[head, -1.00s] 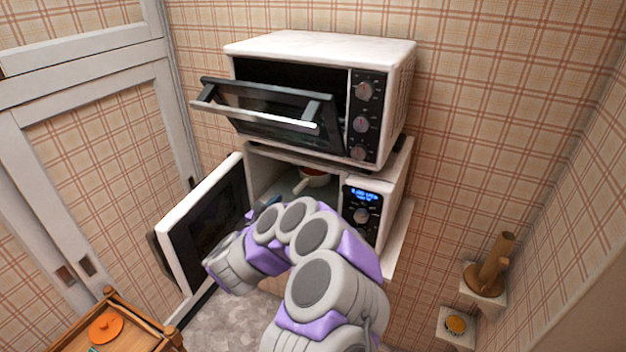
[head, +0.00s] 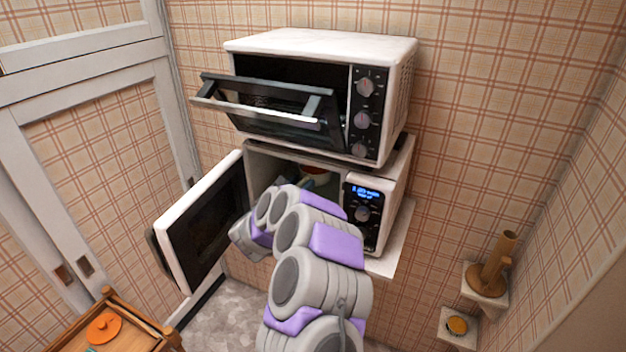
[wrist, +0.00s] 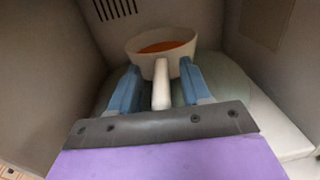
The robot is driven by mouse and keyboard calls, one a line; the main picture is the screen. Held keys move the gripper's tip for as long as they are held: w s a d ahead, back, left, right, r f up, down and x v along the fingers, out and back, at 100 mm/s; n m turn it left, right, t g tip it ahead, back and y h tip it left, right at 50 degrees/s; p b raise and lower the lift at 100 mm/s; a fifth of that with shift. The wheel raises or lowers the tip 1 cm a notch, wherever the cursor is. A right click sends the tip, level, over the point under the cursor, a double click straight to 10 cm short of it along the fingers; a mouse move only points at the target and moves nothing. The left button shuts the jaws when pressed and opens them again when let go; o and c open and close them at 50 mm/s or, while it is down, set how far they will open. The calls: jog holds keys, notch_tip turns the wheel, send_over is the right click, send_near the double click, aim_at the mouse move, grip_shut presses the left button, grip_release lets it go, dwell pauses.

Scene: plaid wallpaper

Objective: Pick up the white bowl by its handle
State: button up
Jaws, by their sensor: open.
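The white bowl (wrist: 150,42) with orange contents sits inside the lower microwave, on a greenish round plate (wrist: 233,84). Its white handle (wrist: 161,88) points toward my wrist camera. My gripper (wrist: 160,82) is open, with one blue finger on each side of the handle and the fingertips close to the bowl's wall. I cannot tell whether a finger touches the handle. In the head view the bowl (head: 316,170) is mostly hidden behind my arm.
The microwave (head: 388,205) has its door (head: 205,225) open to the left. An oven (head: 320,48) with its door (head: 268,105) partly open stands above it. The cavity walls (wrist: 45,80) are close around my gripper. Small wall shelves (head: 485,283) are at right.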

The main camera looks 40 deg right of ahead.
grip_shut()
dwell(0.4)
